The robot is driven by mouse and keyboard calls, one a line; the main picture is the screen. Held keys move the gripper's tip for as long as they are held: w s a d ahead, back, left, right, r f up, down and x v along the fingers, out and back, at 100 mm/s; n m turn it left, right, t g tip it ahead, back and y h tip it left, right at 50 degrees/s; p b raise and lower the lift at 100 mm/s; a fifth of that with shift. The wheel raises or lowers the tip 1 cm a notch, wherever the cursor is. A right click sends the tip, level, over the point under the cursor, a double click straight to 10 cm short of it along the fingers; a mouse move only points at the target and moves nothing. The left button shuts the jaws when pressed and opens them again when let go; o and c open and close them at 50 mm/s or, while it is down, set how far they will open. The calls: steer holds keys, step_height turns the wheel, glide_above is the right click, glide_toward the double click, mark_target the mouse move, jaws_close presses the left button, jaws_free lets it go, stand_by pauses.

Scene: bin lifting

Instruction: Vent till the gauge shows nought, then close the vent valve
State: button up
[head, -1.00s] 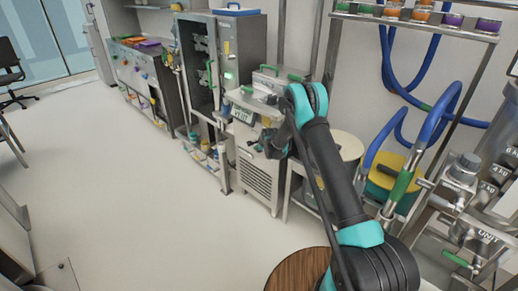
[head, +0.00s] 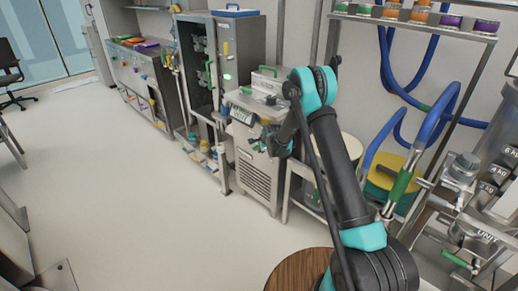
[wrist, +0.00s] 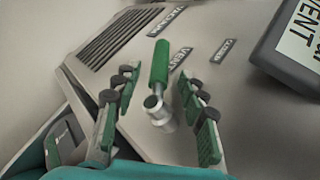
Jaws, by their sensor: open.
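The vent valve has a green lever handle (wrist: 159,62) on a silver stem (wrist: 158,112), in the middle of the wrist view. A "VENT" label (wrist: 179,56) lies beside the handle on the grey panel. My gripper (wrist: 158,86) is open, with a green-padded finger on each side of the valve and gaps to both. In the head view my gripper (head: 264,140) is at the front of the grey machine (head: 258,178). A dark-framed display (wrist: 290,50) at the right edge of the wrist view shows "VENT", partly cut off. I cannot make out a gauge reading.
A louvred grille (wrist: 120,33) and another label (wrist: 167,21) lie beyond the handle. A tall open cabinet (head: 232,60) stands left of the machine. A stand with blue hoses (head: 440,110) is at the right.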

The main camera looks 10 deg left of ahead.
steer(key=shift+v, duration=2.75)
